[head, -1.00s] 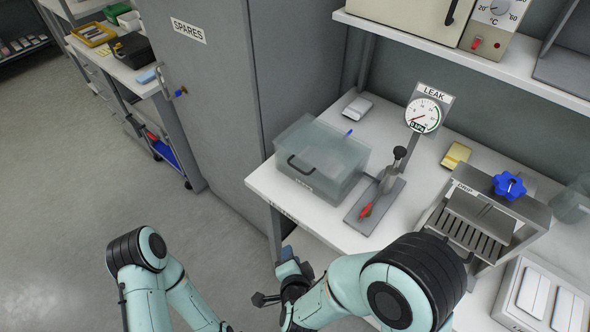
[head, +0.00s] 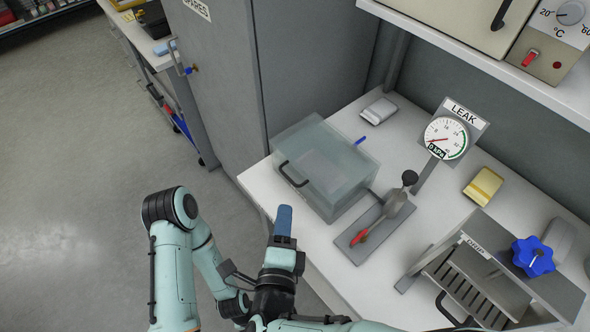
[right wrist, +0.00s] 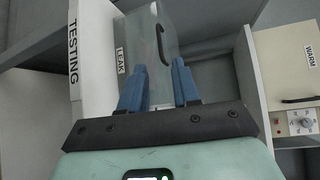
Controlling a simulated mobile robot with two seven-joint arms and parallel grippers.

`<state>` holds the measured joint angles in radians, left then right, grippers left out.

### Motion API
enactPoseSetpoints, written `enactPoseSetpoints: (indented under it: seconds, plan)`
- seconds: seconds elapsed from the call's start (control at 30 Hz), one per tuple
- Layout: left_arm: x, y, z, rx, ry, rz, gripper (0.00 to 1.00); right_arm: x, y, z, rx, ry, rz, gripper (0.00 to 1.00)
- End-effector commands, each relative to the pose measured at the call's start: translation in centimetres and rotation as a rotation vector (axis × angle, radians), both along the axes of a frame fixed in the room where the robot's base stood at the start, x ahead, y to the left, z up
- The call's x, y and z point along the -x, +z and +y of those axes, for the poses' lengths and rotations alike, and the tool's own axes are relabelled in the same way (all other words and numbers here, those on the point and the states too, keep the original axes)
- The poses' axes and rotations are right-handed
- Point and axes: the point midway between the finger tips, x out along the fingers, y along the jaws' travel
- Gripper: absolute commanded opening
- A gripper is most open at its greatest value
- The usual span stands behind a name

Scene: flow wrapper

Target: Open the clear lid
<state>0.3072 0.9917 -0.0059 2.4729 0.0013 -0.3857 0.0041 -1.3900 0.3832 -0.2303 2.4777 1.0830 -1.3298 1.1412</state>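The clear lid (head: 335,150) covers a see-through box on the white bench and lies closed. Its dark bar handle (head: 293,174) is at the front left edge. The box also shows in the right wrist view (right wrist: 146,48), with its LEAK label and handle (right wrist: 161,46) beyond and between my fingertips. My right gripper (head: 283,220) stands in front of the bench, short of the handle and apart from it. Its blue fingers (right wrist: 158,80) are spread with nothing between them. My left arm shows at the left, but its gripper is not in view.
A clamp stand with a red-tipped lever (head: 375,225) stands right beside the box. The LEAK gauge (head: 446,138) is behind it. The grey cabinet (head: 270,60) rises behind the box's left side.

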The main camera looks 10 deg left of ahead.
Motion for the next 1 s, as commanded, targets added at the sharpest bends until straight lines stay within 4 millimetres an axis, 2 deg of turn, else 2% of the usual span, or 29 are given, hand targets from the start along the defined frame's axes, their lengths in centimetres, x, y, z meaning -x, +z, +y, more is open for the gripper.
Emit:
enactPoseSetpoints:
  seconds: [0.4,0.6,0.77,1.0]
  plan:
    - [-0.2,0.9,0.0,0.000,0.000,-0.002,0.43,-8.2,-1.3,1.0,0.005,-0.003,0.000,0.31]
    - [-0.3,1.2,0.0,0.000,0.000,-0.004,0.43,-11.1,-1.8,1.4,0.003,-0.002,0.000,0.31]
    - [-0.4,1.3,0.0,0.001,0.000,-0.005,0.43,-12.1,-2.0,1.6,0.003,0.000,0.001,0.31]
    - [-0.4,1.3,0.0,0.001,0.000,-0.005,0.43,-12.3,-2.0,1.6,0.003,0.000,0.001,0.31]
